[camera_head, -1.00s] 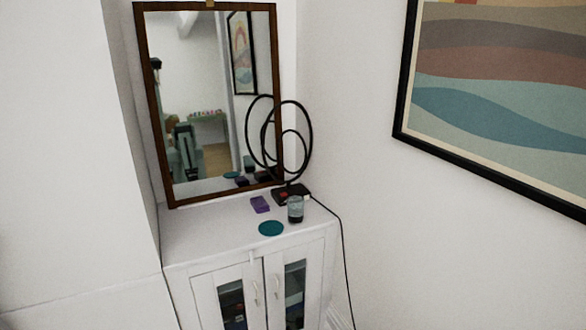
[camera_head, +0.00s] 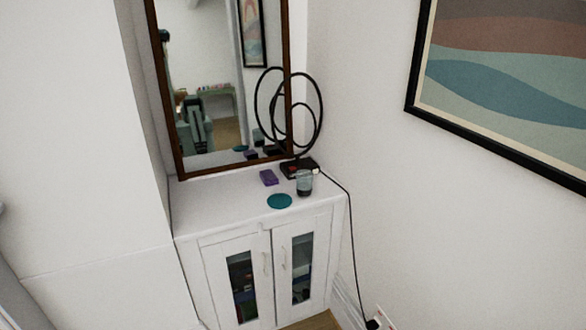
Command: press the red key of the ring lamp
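The ring lamp (camera_head: 321,118) stands at the back right of a white cabinet, beside the mirror. It has black rings on a dark base (camera_head: 287,170). A small red spot, likely the red key (camera_head: 293,168), shows on the base, partly behind a glass. The glass (camera_head: 304,183) stands in front of the base and hides some of it. My gripper is not in view.
A purple block (camera_head: 268,178) and a teal disc (camera_head: 279,201) lie on the white cabinet top (camera_head: 215,205). A framed mirror (camera_head: 181,120) stands behind. A black cord (camera_head: 350,230) runs down to a floor-level socket. A framed picture (camera_head: 500,85) hangs at right.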

